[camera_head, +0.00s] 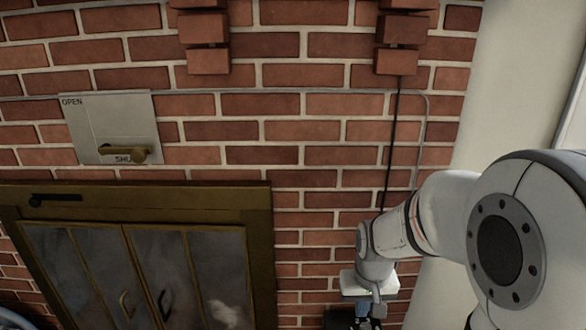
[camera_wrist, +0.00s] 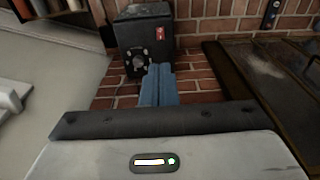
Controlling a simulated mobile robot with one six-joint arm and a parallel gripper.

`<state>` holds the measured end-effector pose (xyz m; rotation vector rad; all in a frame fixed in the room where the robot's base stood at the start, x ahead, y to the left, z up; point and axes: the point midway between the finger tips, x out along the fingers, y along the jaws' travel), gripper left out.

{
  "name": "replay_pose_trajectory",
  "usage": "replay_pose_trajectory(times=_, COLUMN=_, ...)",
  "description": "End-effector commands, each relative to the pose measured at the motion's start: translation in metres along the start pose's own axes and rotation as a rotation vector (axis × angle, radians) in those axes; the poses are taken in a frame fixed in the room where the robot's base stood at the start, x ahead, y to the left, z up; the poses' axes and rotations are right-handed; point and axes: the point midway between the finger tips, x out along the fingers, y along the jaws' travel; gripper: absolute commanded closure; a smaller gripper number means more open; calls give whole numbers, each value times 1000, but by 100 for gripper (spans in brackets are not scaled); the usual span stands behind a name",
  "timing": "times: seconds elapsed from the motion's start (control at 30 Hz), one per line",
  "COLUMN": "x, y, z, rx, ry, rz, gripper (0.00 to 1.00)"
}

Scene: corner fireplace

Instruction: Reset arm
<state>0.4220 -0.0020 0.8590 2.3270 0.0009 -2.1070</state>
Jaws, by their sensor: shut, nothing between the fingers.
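My gripper (camera_wrist: 157,72) shows in the wrist view as two blue fingers pressed together, with nothing between them. In the head view my gripper (camera_head: 370,322) hangs at the lower right, cut by the bottom edge. It is in front of the brick wall, right of the fireplace. In the wrist view a black box (camera_wrist: 147,40) with a round fitting and a red label is just beyond the fingertips. I cannot tell how far apart they are.
The fireplace's brass-framed glass doors (camera_head: 140,270) are at the lower left. A black cable (camera_head: 391,150) runs down the brick wall (camera_head: 260,130). A pale wall (camera_head: 510,80) stands at right.

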Motion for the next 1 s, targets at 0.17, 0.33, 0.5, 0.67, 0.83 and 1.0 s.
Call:
replay_pose_trajectory(times=0.17, x=-92, y=-1, z=36, rx=-1, ry=57, rz=1, gripper=100)
replay_pose_trajectory(times=0.33, x=-147, y=-1, z=72, rx=-1, ry=96, rz=1, gripper=100)
replay_pose_trajectory(times=0.5, x=-173, y=-1, z=95, rx=-1, ry=118, rz=1, gripper=100)
replay_pose_trajectory(times=0.67, x=-177, y=-1, z=103, rx=-1, ry=122, rz=1, gripper=100)
replay_pose_trajectory(times=0.83, x=-176, y=-1, z=103, rx=-1, ry=122, rz=1, gripper=100)
replay_pose_trajectory(times=1.0, x=-176, y=-1, z=102, rx=-1, ry=122, rz=1, gripper=100)
